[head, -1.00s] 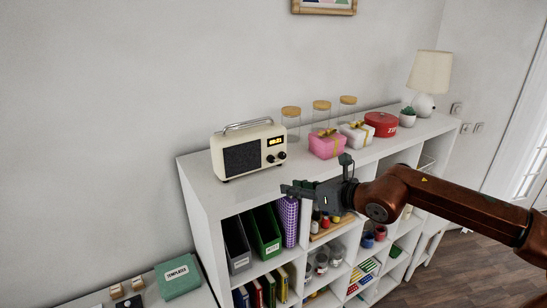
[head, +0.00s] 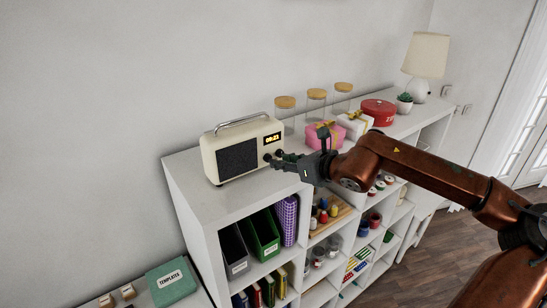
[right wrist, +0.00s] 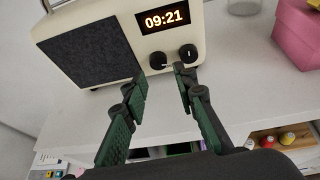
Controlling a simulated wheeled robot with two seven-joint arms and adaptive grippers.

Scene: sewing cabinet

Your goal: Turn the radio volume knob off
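The cream radio (head: 210,151) stands on top of the white shelf unit, with a dark speaker grille and a lit clock display. Two black knobs sit below the display in the right wrist view: a left knob (right wrist: 158,61) and a right knob (right wrist: 188,54). Which one is the volume knob I cannot tell. My right gripper (head: 277,161) is in front of the radio's lower right face. In the right wrist view its two green-padded fingers (right wrist: 161,85) are apart and empty, with the tips just short of the knobs. My left gripper is not in view.
A pink gift box (head: 318,137), a white gift box (head: 355,124), cork-lidded jars (head: 285,103) and a red tin (head: 378,113) stand right of the radio. The shelf top (head: 228,197) in front of the radio is clear.

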